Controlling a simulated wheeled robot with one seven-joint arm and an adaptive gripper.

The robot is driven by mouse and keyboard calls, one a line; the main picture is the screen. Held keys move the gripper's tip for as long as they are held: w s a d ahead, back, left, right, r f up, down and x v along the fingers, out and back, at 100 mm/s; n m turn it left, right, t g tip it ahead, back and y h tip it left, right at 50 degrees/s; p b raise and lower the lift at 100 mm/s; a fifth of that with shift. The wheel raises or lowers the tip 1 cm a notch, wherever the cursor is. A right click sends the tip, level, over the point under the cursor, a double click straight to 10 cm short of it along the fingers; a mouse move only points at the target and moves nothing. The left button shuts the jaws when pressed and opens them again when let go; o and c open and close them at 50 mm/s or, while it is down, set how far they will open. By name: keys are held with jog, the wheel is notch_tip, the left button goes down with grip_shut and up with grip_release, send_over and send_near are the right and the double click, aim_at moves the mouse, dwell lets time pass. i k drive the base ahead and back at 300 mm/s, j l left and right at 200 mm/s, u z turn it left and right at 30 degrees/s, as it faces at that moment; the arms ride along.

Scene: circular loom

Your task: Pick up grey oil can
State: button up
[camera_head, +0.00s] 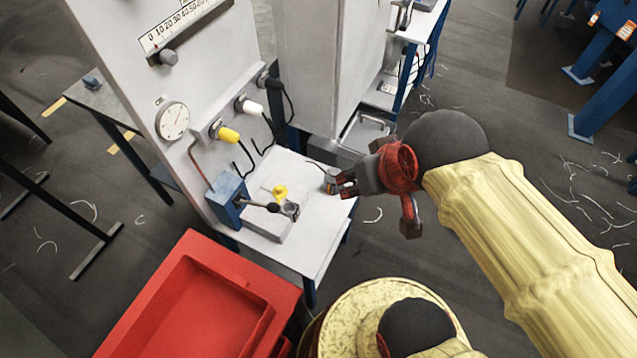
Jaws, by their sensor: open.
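The grey oil can (331,180) is a small dark-grey can near the right edge of the white table (313,220). A thin dark line, perhaps its spout, runs from it up to the left. My gripper (345,186) is at the right of the can, pointing left, with its dark fingertips open close to the can. The fingertips partly cover the can's right side. I cannot tell whether they touch it or stand around it.
A blue block (229,200) with a rod and a yellow-topped part (280,192) on a light plate stand left on the table. A grey panel with a gauge (172,120) and cabled plugs rises behind. A red bin (190,312) stands at the front left.

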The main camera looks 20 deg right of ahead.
aim_at(330, 187)
jog(key=k+l+u, duration=0.1)
jog(key=l+u, duration=0.2)
jog(key=u, duration=0.15)
jog(key=k+l+u, duration=0.2)
jog(key=u, duration=0.25)
jog(key=k+l+u, duration=0.2)
jog(key=u, duration=0.25)
jog(key=l, duration=0.05)
